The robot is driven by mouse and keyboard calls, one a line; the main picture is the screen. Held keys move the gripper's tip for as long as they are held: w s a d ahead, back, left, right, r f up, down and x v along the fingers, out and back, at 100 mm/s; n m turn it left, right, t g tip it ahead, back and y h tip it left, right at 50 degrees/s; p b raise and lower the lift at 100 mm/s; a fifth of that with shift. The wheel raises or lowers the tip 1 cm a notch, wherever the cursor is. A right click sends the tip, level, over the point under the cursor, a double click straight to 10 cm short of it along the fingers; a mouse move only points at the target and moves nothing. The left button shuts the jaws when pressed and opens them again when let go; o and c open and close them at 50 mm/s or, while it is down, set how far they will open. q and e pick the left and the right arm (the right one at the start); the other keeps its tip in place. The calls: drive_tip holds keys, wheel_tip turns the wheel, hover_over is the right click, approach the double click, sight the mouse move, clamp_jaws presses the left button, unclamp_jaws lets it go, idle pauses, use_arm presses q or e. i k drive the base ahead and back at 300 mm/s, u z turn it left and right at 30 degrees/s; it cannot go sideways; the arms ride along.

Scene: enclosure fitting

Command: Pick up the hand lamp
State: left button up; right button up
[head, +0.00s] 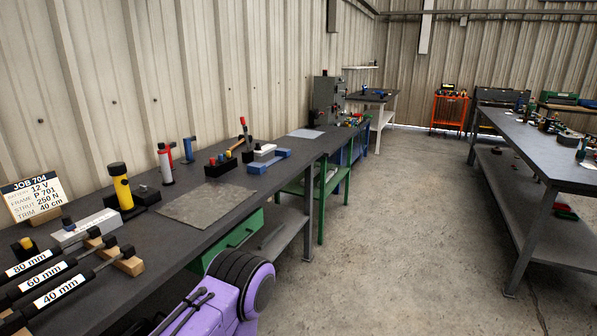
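A yellow cylinder with a black top and a black band (122,191) stands upright on the left workbench, next to a black block (146,196). It looks most like the hand lamp, but I cannot be sure. A slimmer white upright piece with a red top (165,165) stands farther along the bench, near the wall. Neither of my grippers shows in the head view, so their state and what they hold are hidden.
The left workbench (188,244) carries a job card (34,196), labelled black rods (45,286) at the near end, a grey mat (208,203) and a blue block (269,162). Bare concrete floor (400,220) lies between it and the right workbench (545,150).

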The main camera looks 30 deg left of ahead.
sight(118, 170)
drive_tip(key=i, duration=4.25)
drive_tip(key=u, duration=3.9)
